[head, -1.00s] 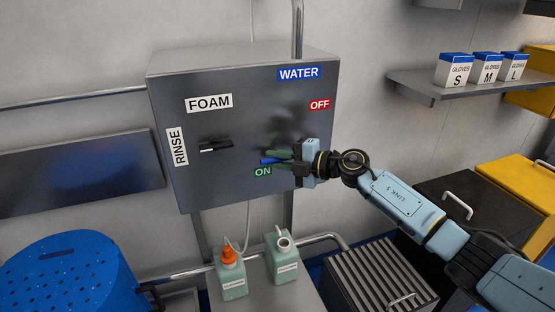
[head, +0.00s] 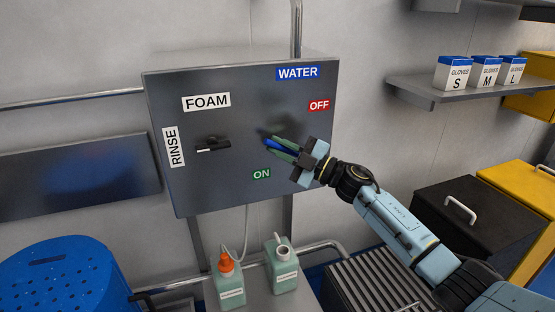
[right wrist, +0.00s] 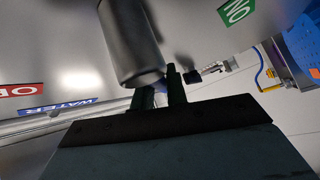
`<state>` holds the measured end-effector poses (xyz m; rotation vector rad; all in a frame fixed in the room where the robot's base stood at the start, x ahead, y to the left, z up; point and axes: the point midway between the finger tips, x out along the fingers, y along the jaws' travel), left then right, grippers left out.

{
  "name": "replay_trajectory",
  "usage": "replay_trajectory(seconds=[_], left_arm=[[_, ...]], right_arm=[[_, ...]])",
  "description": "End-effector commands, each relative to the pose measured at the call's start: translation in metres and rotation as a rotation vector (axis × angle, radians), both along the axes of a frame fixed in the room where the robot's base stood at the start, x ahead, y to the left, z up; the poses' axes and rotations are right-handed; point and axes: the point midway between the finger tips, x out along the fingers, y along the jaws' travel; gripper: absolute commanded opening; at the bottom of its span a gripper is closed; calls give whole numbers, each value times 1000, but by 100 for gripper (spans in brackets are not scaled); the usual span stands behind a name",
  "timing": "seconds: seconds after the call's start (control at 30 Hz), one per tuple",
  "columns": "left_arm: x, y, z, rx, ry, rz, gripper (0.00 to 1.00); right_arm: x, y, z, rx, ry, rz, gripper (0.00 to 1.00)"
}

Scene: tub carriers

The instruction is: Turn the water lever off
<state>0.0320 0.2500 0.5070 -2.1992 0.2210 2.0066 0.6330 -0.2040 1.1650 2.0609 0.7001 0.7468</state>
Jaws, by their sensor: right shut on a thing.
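The grey control box (head: 225,185) carries a blue WATER label (head: 298,72), a red OFF label (head: 319,105) and a green ON label (head: 262,174). The blue water lever (head: 270,143) is at the box's front, between OFF and ON, and is partly covered by the fingers. My right gripper (head: 284,148) is shut on it, reaching in from the right. In the right wrist view, the fingers (right wrist: 163,92) are beside a dark grey cylinder (right wrist: 130,45), and little of the lever shows. My left gripper is out of view.
A black lever (head: 212,145) stands by the FOAM and RINSE labels on the same box. Two green bottles (head: 230,288) stand below. A shelf (head: 430,93) with glove boxes is at the right, and a blue perforated tub (head: 60,275) at lower left.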

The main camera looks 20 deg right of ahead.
Motion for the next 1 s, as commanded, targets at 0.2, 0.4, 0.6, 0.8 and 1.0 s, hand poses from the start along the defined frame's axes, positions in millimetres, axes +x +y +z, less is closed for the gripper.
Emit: replay_trajectory(seconds=[0.2, 0.4, 0.6, 0.8, 1.0], left_arm=[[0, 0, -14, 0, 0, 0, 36], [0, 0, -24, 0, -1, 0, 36], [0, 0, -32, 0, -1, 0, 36], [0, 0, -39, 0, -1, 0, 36], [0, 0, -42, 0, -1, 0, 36]], right_arm=[[0, -8, 8, 210, 8, 1, 0], [0, -18, 16, 401, 15, 1, 0], [1, -29, 23, 589, 20, 0, 0], [1, -39, 27, 761, 27, 1, 0], [2, -48, 29, 895, 32, 0, 0]])
